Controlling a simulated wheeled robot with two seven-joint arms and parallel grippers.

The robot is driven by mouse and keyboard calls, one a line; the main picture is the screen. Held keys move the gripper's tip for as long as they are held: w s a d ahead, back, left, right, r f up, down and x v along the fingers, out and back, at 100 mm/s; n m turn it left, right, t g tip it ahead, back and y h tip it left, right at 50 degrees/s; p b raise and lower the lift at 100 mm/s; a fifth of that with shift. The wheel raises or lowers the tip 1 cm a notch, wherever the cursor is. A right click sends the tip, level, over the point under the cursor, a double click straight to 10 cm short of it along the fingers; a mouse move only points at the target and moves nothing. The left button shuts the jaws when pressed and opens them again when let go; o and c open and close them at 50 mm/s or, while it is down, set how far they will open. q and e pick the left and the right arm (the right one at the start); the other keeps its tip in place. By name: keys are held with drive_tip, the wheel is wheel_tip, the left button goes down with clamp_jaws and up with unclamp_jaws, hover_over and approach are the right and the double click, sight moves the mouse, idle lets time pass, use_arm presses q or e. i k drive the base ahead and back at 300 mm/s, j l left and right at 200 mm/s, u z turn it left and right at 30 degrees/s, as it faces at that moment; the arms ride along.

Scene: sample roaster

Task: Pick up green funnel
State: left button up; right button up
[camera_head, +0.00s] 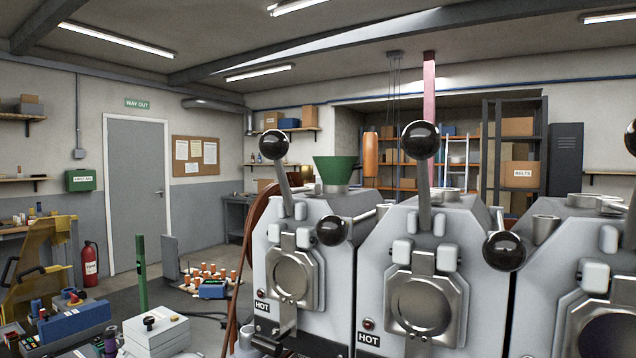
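The green funnel (335,170) stands upright, wide end up, on top of the leftmost grey roaster unit (318,215). Its lower end meets a small metal collar on the unit's top. A lever with a black ball knob (274,144) rises to the left of the funnel, and another knobbed lever (420,140) rises to its right. Neither of my grippers shows in this view.
More grey roaster units (440,230) stand in a row to the right, with black knobs sticking out. At the left are a green post (141,272), a white box (156,332), a blue box (75,320) and a fire extinguisher (90,262). Grey floor shows near the door.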

sight(333, 170)
drive_tip(key=i+j+z, duration=0.1)
drive_tip(key=j, duration=0.35)
drive_tip(key=i+j+z, duration=0.15)
drive_tip(key=j, duration=0.25)
drive_tip(key=i+j+z, duration=0.1)
drive_tip(key=j, duration=0.4)
drive_tip(key=i+j+z, duration=0.1)
drive_tip(key=j, duration=0.35)
drive_tip(key=i+j+z, duration=0.1)
drive_tip(key=j, duration=0.4)
drive_tip(key=i, duration=0.1)
